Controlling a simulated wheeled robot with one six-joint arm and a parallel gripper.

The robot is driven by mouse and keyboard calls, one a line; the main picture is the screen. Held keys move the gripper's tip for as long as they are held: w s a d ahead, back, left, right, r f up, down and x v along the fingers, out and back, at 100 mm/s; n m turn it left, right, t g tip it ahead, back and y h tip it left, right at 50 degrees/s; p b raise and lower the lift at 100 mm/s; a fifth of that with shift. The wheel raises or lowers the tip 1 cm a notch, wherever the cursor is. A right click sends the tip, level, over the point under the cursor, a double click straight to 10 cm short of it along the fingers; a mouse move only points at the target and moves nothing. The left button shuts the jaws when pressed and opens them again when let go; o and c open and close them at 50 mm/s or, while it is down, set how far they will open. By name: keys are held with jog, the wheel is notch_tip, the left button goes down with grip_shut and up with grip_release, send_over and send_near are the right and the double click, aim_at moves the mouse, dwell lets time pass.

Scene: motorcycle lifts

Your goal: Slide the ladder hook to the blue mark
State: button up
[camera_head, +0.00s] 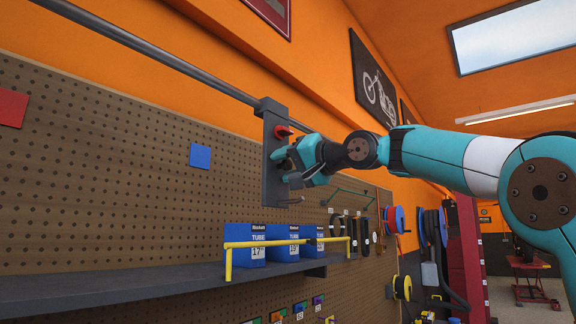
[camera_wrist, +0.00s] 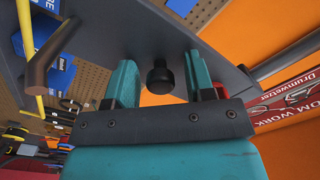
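The ladder hook is a dark grey plate (camera_head: 272,172) hanging from the rail, with a small hooked rod at its foot; the plate fills the top of the wrist view (camera_wrist: 190,22). A red part (camera_head: 283,131) sits on its upper half. In the wrist view a black knob (camera_wrist: 160,77) stands out from the plate. My gripper (camera_head: 290,163) is at the plate's face. Its teal fingers (camera_wrist: 160,85) are open on either side of the knob, with gaps showing. The blue mark (camera_head: 200,156) is a square on the pegboard, left of the hook.
The grey rail (camera_head: 165,57) runs along the wall above the pegboard. A red square (camera_head: 12,107) is farther left. Below, a shelf (camera_head: 120,283) holds blue tube boxes (camera_head: 285,240) behind a yellow bar (camera_head: 230,262). The pegboard between hook and blue mark looks clear.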

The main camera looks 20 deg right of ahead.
jog(key=b+v, duration=0.5)
jog(key=v, duration=1.2)
jog(key=shift+s, duration=0.25)
jog(key=shift+d, duration=0.1)
jog(key=a+f+n+g+h+b, duration=0.1)
jog(key=a+f+n+g+b, duration=0.4)
jog(key=f, duration=1.2)
jog(key=a+f+m+g+h+b, duration=0.15)
jog(key=a+f, duration=0.65)
jog(key=f, duration=0.8)
jog(key=s+a+f+n+g+h+b, duration=0.1)
jog(key=s+f+n+g, duration=0.2)
jog(key=s+f, duration=0.7)
jog(key=s+a+f+n+g+h+b, duration=0.1)
jog(key=s+f+g, duration=0.4)
jog(key=s+f, duration=0.5)
notch_tip(320, 180, down, 4)
jog(key=shift+a+f+n+g+h, duration=0.1)
jog(key=shift+a+n+g+h, duration=0.3)
jog(key=shift+n, duration=0.75)
